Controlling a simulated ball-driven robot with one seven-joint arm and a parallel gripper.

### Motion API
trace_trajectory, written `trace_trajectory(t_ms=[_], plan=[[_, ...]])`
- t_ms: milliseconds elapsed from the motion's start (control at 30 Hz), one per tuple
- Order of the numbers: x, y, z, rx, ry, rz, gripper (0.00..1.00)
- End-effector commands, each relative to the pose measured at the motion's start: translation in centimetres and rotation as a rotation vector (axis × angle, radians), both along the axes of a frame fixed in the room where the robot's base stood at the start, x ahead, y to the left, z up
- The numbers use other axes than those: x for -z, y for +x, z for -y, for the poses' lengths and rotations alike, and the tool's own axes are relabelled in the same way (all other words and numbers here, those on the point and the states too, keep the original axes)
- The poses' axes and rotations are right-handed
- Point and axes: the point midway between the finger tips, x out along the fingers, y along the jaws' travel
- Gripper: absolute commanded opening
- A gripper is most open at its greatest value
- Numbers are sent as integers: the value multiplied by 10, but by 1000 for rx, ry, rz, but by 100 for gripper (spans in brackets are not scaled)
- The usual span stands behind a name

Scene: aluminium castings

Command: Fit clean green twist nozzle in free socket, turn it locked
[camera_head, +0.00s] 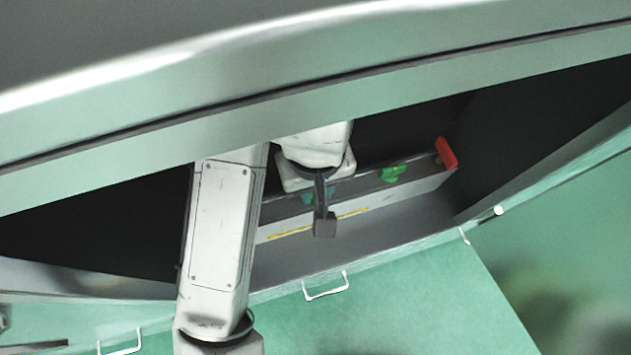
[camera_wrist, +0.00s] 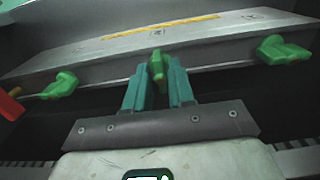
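In the wrist view my gripper (camera_wrist: 158,72) has its two teal fingers on either side of a green nozzle (camera_wrist: 157,68), seemingly touching it. This nozzle stands against the near edge of a grey metal bar (camera_wrist: 100,58); I cannot tell whether it is seated in a socket or how it is turned. A second green nozzle (camera_wrist: 62,86) sits on the bar to the left, a third (camera_wrist: 284,50) to the right. In the head view my gripper (camera_head: 318,195) is over the bar (camera_head: 405,188), mostly hidden by my wrist; one green nozzle (camera_head: 391,173) shows right of it.
A red piece (camera_head: 446,153) is at the bar's right end, and at the left edge in the wrist view (camera_wrist: 10,106). A yellow strip (camera_head: 290,233) marks the bar's face. A large pale casing edge (camera_head: 400,60) overhangs the dark opening. Green panels with white handles (camera_head: 326,288) lie in front.

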Motion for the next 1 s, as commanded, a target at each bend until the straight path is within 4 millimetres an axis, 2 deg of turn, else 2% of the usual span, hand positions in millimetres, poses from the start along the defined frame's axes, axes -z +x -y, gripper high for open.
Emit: trace_trajectory(t_ms=[33, 167, 567, 767, 1000], plan=[[0, 0, 0, 0, 0, 0, 29], [0, 0, 0, 0, 0, 0, 39], [-6, 0, 0, 0, 0, 0, 39], [-23, 0, 0, 0, 0, 0, 39], [-54, 0, 0, 0, 0, 0, 39]])
